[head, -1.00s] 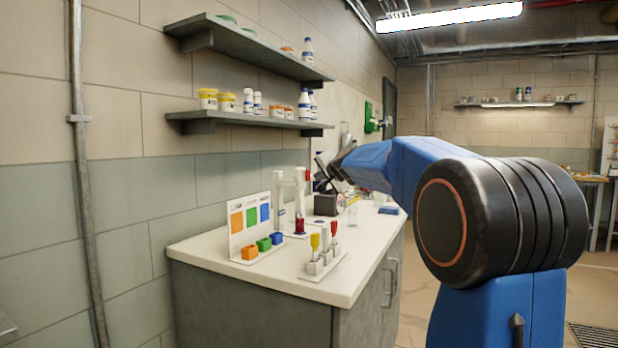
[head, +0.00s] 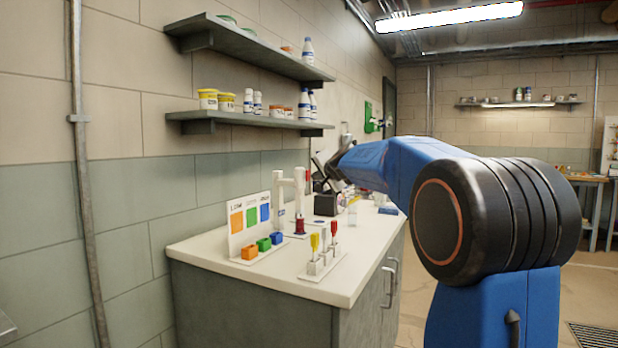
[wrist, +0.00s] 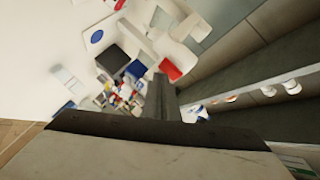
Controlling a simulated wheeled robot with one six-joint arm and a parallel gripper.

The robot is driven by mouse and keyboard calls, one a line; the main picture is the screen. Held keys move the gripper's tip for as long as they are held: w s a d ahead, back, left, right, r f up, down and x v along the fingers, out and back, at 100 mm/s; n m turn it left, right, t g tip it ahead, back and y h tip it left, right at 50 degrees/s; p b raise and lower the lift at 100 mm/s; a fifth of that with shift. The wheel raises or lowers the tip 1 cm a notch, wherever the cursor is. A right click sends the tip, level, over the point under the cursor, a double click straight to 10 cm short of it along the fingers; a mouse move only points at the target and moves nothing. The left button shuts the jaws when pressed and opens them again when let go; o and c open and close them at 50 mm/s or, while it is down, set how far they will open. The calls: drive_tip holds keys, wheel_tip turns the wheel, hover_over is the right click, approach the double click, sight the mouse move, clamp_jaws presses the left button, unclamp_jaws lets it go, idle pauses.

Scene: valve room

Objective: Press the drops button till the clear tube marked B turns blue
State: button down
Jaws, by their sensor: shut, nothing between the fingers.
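On the counter in the head view stands a white dispenser frame (head: 279,205) with a red top on its right post. A dark red vessel (head: 300,227) sits at its foot. My gripper (head: 318,168) is shut and empty, raised above the counter behind the frame; its tips are small and partly hidden. In the wrist view its dark fingers (wrist: 157,95) point toward the counter, with a red block-like part (wrist: 170,69) of a white fixture close by. I cannot make out a tube marked B or lettering on a drops button.
A color card (head: 250,220) stands behind orange, green and blue blocks (head: 264,243). A white rack (head: 322,264) holds yellow and red-topped pieces near the front edge. A black box (head: 325,205) stands farther back. Shelves (head: 250,120) with bottles and tubs overhang the counter.

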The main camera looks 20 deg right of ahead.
drive_tip(key=shift+w+a, duration=0.25)
drive_tip(key=shift+w, duration=0.1)
idle(0.6)
drive_tip(key=shift+s, duration=0.1)
drive_tip(key=shift+s+d, duration=0.55)
drive_tip(key=shift+s, duration=0.1)
drive_tip(key=shift+s, duration=0.1)
drive_tip(key=shift+s+d, duration=1.55)
drive_tip(key=shift+s, duration=0.3)
